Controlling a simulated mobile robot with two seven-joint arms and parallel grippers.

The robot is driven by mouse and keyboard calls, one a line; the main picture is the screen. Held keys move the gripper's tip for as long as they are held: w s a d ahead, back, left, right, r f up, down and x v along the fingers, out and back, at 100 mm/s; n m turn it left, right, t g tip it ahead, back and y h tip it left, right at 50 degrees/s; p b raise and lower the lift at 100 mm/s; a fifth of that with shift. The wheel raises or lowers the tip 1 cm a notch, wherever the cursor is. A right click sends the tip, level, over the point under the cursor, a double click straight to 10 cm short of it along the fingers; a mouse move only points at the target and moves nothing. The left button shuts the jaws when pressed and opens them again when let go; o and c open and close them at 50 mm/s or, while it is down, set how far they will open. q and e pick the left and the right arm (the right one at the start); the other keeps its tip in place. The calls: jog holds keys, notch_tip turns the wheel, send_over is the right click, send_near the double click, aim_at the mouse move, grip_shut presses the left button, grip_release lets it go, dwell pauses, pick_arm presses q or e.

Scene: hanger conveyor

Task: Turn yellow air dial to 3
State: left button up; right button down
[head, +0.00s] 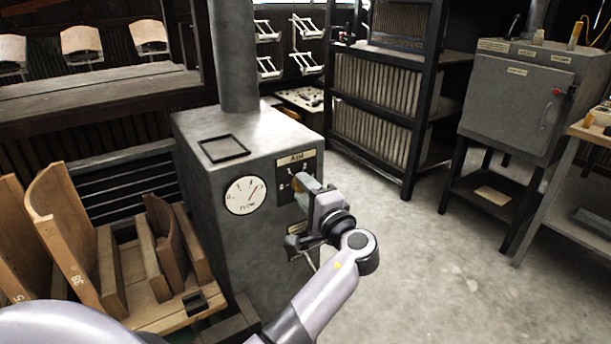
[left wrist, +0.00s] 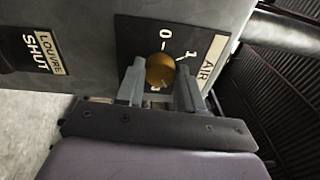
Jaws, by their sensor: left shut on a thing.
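The yellow air dial (left wrist: 160,69) sits on a black plate marked AIR, on the side of a grey metal cabinet (head: 215,240). In the left wrist view, the numbers 0 and 1 show around the dial; the other markings are mostly hidden by the fingers. My left gripper (left wrist: 159,82) is shut on the dial, one finger on each side. Which number the dial points to cannot be told. My right gripper is in neither view.
Wooden forms (head: 75,235) stand close on the left. The floor (head: 440,280) at right is clear.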

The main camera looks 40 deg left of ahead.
pick_arm(q)
jog(key=shift+r+m+h+p, duration=0.15)
jog(key=shift+m+h+p, duration=0.05)
jog(key=shift+m+p, duration=1.5)
jog(key=shift+r+m+h+p, duration=0.1)
jog(key=shift+m+h+p, duration=0.1)
jog(key=shift+m+p, duration=1.45)
jog(key=o, duration=1.1)
jog(key=shift+c, duration=0.2)
jog(key=shift+f, duration=0.15)
jog(key=b+v, duration=0.1)
jog(key=v, duration=0.6)
